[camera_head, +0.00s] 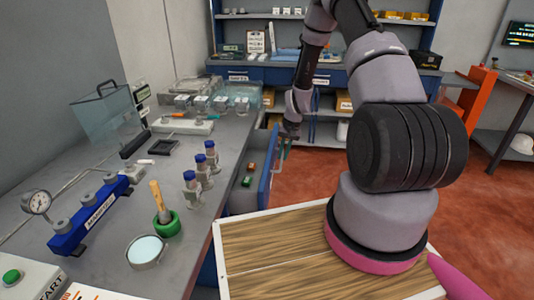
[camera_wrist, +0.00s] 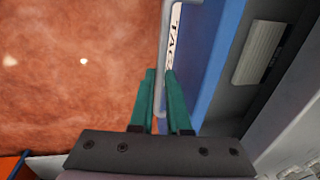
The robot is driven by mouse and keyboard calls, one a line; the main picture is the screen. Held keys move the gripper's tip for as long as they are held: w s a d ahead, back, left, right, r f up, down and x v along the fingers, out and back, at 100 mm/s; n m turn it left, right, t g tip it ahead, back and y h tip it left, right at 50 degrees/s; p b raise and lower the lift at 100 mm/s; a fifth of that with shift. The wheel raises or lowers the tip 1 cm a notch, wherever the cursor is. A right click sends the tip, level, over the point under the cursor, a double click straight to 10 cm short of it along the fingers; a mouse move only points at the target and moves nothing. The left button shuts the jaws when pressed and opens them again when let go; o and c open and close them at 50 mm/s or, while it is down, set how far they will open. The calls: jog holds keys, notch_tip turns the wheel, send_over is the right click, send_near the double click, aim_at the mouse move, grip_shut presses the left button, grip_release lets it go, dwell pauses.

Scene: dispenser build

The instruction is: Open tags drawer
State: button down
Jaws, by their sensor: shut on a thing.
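The tags drawer (camera_head: 266,172) stands partly open from the grey counter's right side, and small green and orange items show inside it. Its blue front also shows in the wrist view (camera_wrist: 208,62), with a white label (camera_wrist: 174,40) that reads as "TAGS". A pale grey bar handle (camera_wrist: 163,22) runs along that front. My gripper (camera_head: 285,148) is at the outer side of the drawer front. In the wrist view, the green fingers of my gripper (camera_wrist: 160,75) are closed on the handle, one on each side. The handle's lower part is partly hidden by the fingers.
A wooden-topped surface (camera_head: 270,250) is in front of the drawer. Red floor (camera_head: 310,175) lies clear to the drawer's right.

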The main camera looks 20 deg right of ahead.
jog(key=s+d, duration=0.5)
jog(key=d, duration=0.8)
jog(key=s+d, duration=0.6)
jog(key=d, duration=0.8)
jog(key=shift+s, duration=0.15)
jog(key=shift+d, duration=0.1)
jog(key=c, duration=0.9)
grip_release()
jog(key=r, duration=0.3)
jog(key=d+r, duration=0.1)
jog(key=r, duration=0.3)
jog(key=d+r, duration=0.1)
jog(key=r, duration=0.2)
jog(key=shift+s+r, duration=0.3)
jog(key=shift+s, duration=0.1)
